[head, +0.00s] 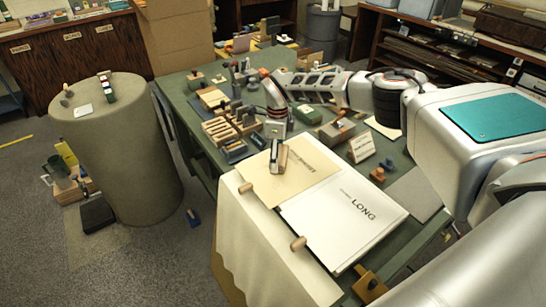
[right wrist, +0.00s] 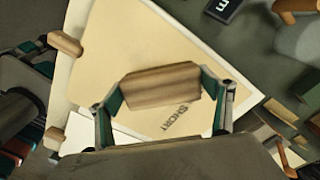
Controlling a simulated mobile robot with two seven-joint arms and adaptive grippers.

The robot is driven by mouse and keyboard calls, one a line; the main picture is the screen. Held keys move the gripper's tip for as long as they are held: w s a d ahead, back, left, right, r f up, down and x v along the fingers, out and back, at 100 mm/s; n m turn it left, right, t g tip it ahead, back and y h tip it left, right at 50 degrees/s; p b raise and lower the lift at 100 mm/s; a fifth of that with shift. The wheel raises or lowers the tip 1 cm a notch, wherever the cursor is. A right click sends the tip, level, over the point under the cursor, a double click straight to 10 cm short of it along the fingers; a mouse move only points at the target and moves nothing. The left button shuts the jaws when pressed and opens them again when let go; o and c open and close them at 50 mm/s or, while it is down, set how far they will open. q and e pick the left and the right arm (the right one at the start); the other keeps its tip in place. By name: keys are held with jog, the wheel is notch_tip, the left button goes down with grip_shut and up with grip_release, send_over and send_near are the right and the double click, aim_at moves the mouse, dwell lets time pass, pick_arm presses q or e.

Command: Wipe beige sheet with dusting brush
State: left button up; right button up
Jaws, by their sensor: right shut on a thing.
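The beige sheet (head: 302,174) lies flat on the workbench, partly over a white sheet marked LONG (head: 350,212). In the right wrist view the beige sheet (right wrist: 150,40) fills the middle and carries the word SHORT. My right gripper (head: 277,154) is over the sheet's far part, pointing down. It is shut on the dusting brush, whose wooden handle (right wrist: 160,88) spans between its fingers in the right wrist view. The brush (head: 284,158) also shows in the head view. Its bristles are hidden, so I cannot tell whether they touch the sheet. My left gripper is not in view.
Wooden pegs (head: 298,243) sit along the sheets' left edge. A wooden rack (head: 230,130) and small tools crowd the bench behind. A small sign (head: 361,147) and orange-brown knobs (head: 377,174) stand right of the sheets. A round pedestal (head: 125,150) stands at left.

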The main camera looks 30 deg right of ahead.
aim_at(285, 150)
jog(key=shift+w+d, duration=0.15)
jog(key=shift+d, duration=0.75)
jog(key=shift+w+d, duration=0.1)
jog(key=shift+d, duration=0.8)
jog(key=shift+r, duration=0.1)
notch_tip(285, 150, up, 2)
jog(key=shift+r+p, duration=0.1)
jog(key=shift+p, duration=0.9)
jog(key=shift+r, duration=1.75)
jog(key=shift+r, duration=0.1)
jog(key=shift+r, duration=1.4)
